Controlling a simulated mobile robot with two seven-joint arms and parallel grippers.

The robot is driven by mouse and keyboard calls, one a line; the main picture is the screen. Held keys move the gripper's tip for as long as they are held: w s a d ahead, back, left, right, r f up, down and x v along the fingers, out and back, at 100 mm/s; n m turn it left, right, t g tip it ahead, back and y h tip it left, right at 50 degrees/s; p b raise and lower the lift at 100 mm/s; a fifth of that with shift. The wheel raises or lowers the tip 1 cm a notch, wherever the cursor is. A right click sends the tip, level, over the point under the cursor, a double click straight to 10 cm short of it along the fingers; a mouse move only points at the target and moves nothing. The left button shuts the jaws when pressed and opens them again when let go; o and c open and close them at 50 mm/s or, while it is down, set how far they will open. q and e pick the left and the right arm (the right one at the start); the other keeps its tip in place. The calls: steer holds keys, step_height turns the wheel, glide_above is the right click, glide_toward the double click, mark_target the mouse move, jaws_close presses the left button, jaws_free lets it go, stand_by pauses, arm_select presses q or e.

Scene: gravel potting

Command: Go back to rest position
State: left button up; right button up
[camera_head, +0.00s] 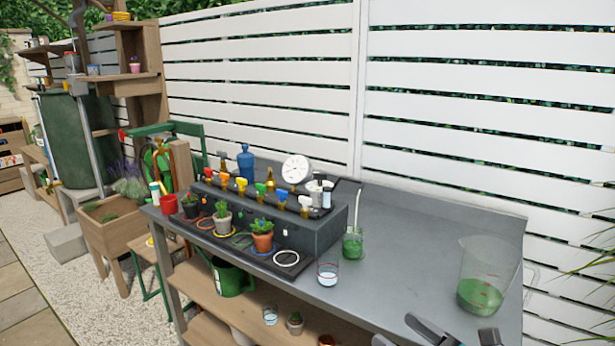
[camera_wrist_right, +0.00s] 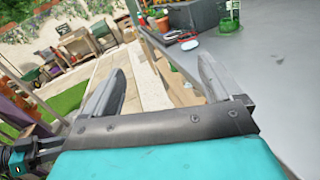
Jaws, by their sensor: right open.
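My right gripper (camera_head: 456,330) shows at the bottom right edge of the head view, over the front of the grey bench (camera_head: 420,250). Its two dark fingers are apart, with nothing between them. In the right wrist view the gripper (camera_wrist_right: 162,70) is open and empty, with paving visible between its fingers and the bench (camera_wrist_right: 265,75) to the right.
A large beaker with green liquid (camera_head: 483,275) stands at the bench's right. Potted plants (camera_head: 262,236) stand on a dark tray at the left. Bare bench lies between the beakers.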

arm_select(q)
steer(key=shift+w+r, duration=0.1)
steer(key=shift+w, duration=0.4)
arm_select(e)
steer(key=s+f+n+g+h, duration=0.1)
steer(key=s+f+n+h, duration=0.3)
steer(key=n, duration=1.2)
steer(key=s+d+f+n+g+h, duration=0.1)
steer(key=s+f+n+h, duration=0.4)
steer(key=s+f+n, duration=0.8)
steer(key=n+g, duration=0.1)
steer(key=n, duration=0.2)
steer(key=shift+n+h, duration=0.3)
steer(key=shift+r, duration=0.1)
arm_select(q)
steer(key=shift+w+r, duration=0.1)
steer(key=shift+w, duration=0.05)
arm_select(e)
steer(key=shift+d, duration=0.1)
